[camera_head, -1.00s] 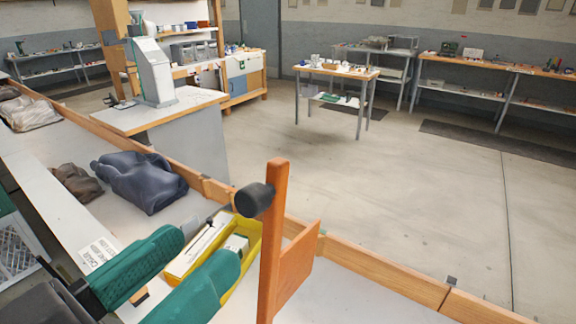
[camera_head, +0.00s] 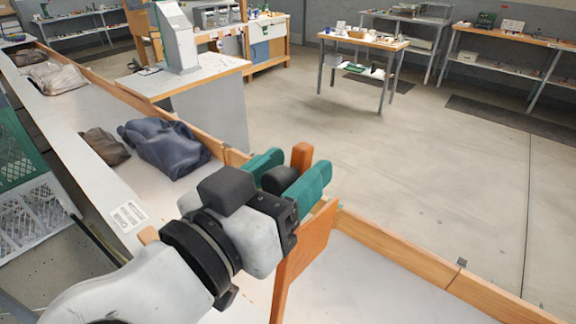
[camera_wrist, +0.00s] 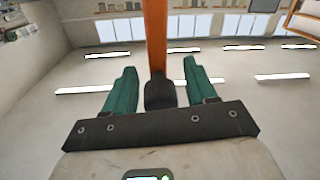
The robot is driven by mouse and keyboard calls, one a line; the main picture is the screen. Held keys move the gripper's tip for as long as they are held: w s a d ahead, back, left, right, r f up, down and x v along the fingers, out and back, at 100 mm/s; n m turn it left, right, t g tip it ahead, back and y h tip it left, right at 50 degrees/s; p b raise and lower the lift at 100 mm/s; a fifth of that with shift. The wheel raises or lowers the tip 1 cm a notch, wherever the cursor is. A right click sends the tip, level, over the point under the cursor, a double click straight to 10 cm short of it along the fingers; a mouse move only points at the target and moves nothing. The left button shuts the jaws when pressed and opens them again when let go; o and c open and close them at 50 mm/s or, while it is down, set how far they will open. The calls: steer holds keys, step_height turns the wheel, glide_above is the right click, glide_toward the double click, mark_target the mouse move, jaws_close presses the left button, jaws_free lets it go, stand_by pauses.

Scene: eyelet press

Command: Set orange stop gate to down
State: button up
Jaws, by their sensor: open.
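The orange stop gate stands upright at the conveyor's side rail, with an orange post (camera_head: 301,156) and a flat orange panel (camera_head: 308,245). A black knob (camera_head: 281,180) sticks out from the post near its top. My gripper (camera_head: 299,160) is open, its green fingers on either side of the knob. In the wrist view the black knob (camera_wrist: 160,92) lies between the two fingers (camera_wrist: 160,66), with visible gaps at both sides. The orange post (camera_wrist: 155,35) rises beyond it. My wrist and arm hide the middle of the post in the head view.
A dark blue bag (camera_head: 165,148) and a brown bag (camera_head: 105,146) lie on the conveyor to the left. A wooden rail (camera_head: 400,250) edges the bed. The bed right of the panel is bare. Open floor (camera_head: 430,160) lies beyond, with a small table (camera_head: 362,40).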

steer(key=shift+c, duration=0.2)
jaws_close()
stand_by(0.3)
